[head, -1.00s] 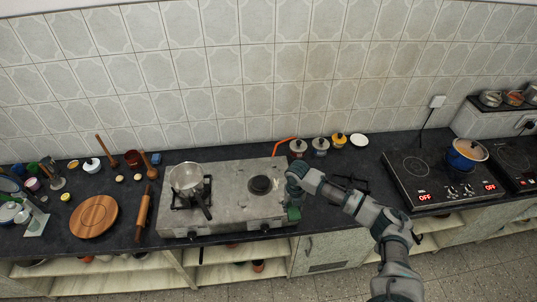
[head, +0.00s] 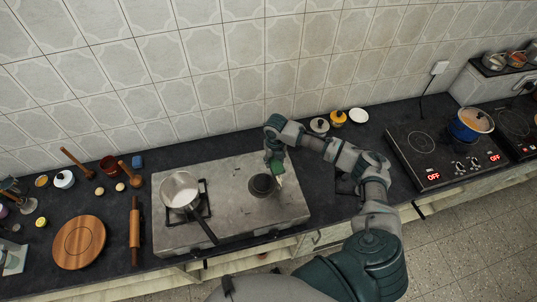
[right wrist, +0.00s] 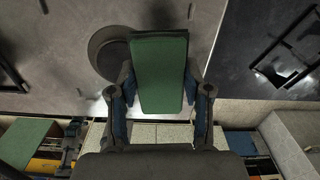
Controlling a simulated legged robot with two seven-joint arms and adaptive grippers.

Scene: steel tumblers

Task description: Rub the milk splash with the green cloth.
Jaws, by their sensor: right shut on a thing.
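The green cloth (right wrist: 160,75) shows in the right wrist view as a flat green pad between the fingers of my right gripper (right wrist: 158,88), which is shut on it. In the head view my right gripper (head: 275,160) points down over the right part of the steel stove (head: 230,200), just behind and right of its dark right burner (head: 262,186). The cloth is small there and hard to tell from the green gripper. I cannot make out the milk splash for sure; a small pale patch beside the burner is partly hidden by the gripper. My left gripper is out of view.
A steel pot (head: 180,190) with a dark handle stands on the left burner. A rolling pin (head: 135,228) and round wooden board (head: 78,242) lie left. Lidded jars (head: 338,117) stand behind my right arm. A black cooktop (head: 430,155) with a blue pot (head: 470,124) is at right.

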